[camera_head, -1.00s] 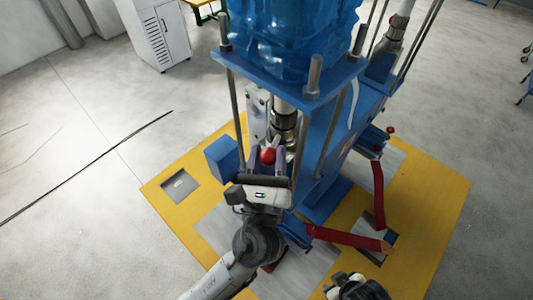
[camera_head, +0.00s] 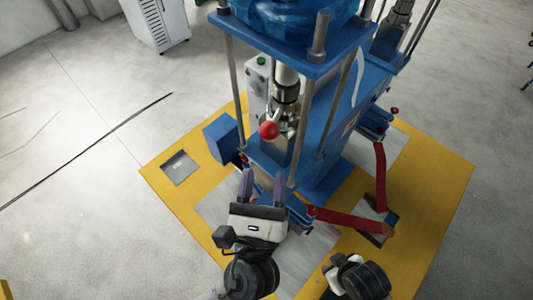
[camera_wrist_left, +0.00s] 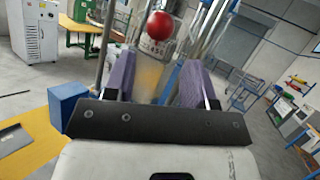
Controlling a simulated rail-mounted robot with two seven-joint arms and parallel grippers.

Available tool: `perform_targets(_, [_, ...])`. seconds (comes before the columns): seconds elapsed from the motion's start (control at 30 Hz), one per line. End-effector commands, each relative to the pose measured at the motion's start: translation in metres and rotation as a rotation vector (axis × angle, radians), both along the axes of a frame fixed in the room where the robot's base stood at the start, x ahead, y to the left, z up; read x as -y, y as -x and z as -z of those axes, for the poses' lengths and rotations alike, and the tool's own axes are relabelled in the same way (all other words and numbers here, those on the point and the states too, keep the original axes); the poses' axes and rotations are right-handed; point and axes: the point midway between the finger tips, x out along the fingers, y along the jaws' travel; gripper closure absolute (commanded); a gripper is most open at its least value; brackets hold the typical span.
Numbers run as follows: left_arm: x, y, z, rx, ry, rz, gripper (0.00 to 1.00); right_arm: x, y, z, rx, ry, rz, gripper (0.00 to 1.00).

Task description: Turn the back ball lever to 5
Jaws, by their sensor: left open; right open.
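The ball lever has a red ball (camera_head: 269,131) in front of the metal spindle (camera_head: 285,95) of the blue machine. In the left wrist view the red ball (camera_wrist_left: 161,26) shows beyond the fingertips, with a dial marked with numbers (camera_wrist_left: 152,48) behind it; I cannot read its setting. My left gripper (camera_head: 263,182) is open and empty, below and apart from the ball; its purple fingers (camera_wrist_left: 157,82) stand on either side in the wrist view. My right gripper (camera_head: 335,272) is at the lower right of the head view, open, away from the lever.
The blue machine (camera_head: 335,150) stands on a yellow base plate (camera_head: 440,190), with upright metal rods around the spindle. A blue box (camera_head: 222,138) sits to the left. Red bars (camera_head: 350,235) lie at the right.

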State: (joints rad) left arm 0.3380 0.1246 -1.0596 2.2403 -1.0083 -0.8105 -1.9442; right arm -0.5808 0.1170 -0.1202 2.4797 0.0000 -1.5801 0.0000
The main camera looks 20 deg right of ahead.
Motion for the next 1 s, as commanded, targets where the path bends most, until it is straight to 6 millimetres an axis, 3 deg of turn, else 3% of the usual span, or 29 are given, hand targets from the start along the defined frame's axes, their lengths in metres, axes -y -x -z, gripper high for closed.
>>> perform_targets(0.3, [-0.015, 0.032, 0.015, -0.002, 0.000, 0.001, 0.49, -0.001, 0.000, 0.011, 0.000, -0.002, 0.002, 0.57])
perform_targets(0.73, [-0.017, 0.037, 0.016, 0.000, 0.000, -0.001, 0.49, 0.001, 0.000, 0.011, 0.001, 0.004, -0.003, 0.57])
perform_targets(1.0, [-0.022, 0.024, 0.005, 0.105, -0.024, -0.009, 0.75, 0.002, 0.000, 0.027, 0.001, 0.008, -0.005, 0.57])
